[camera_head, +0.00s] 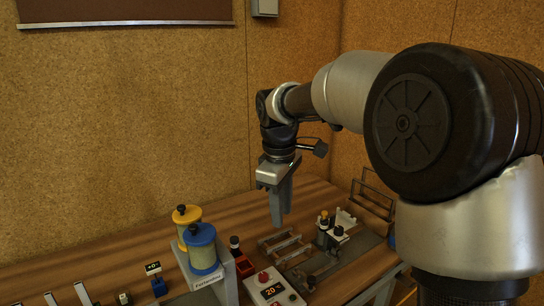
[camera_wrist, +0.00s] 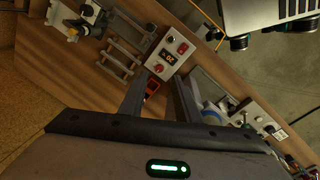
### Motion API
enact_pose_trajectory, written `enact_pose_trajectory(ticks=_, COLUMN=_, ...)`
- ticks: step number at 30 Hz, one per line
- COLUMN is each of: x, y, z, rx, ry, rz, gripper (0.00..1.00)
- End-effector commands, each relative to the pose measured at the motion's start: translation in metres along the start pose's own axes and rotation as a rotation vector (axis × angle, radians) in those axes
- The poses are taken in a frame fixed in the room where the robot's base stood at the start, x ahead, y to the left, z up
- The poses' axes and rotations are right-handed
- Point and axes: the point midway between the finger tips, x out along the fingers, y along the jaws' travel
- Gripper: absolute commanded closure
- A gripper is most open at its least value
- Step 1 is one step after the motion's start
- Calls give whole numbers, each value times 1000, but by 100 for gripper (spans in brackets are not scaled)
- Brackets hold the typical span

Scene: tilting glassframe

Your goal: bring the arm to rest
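My gripper (camera_head: 280,212) hangs fingers-down over the wooden table (camera_head: 130,246), in front of the rear corner of the cork walls. In the wrist view my gripper (camera_wrist: 158,88) has its two fingers apart, with nothing held between them. A small red open box (camera_wrist: 151,86) shows in that gap, below on the table; it is also in the head view (camera_head: 244,266). My arm reaches in from the right, bent down at the wrist. A dark tilted frame (camera_head: 374,196) stands at the table's right rear.
Two capped cylinders, yellow-topped (camera_head: 186,214) and blue-topped (camera_head: 201,248), stand left of my gripper. A control box (camera_head: 272,288) with a red button and display sits in front. A grey fixture (camera_head: 338,232) with black-capped parts is at right. The rear left table is clear.

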Motion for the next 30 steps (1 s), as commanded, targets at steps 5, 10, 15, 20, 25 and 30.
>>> enact_pose_trajectory(ticks=5, x=-66, y=-35, z=76, rx=300, ry=47, rz=100, gripper=70)
enact_pose_trajectory(ticks=10, x=-97, y=-79, z=143, rx=603, ry=135, rz=160, gripper=70)
enact_pose_trajectory(ticks=15, x=-100, y=-125, z=194, rx=875, ry=244, rz=177, gripper=70)
enact_pose_trajectory(ticks=20, x=-92, y=-153, z=218, rx=1038, ry=321, rz=169, gripper=70)
enact_pose_trajectory(ticks=25, x=-87, y=-162, z=225, rx=1096, ry=350, rz=162, gripper=70)
enact_pose_trajectory(ticks=30, x=-86, y=-162, z=225, rx=1098, ry=350, rz=161, gripper=70)
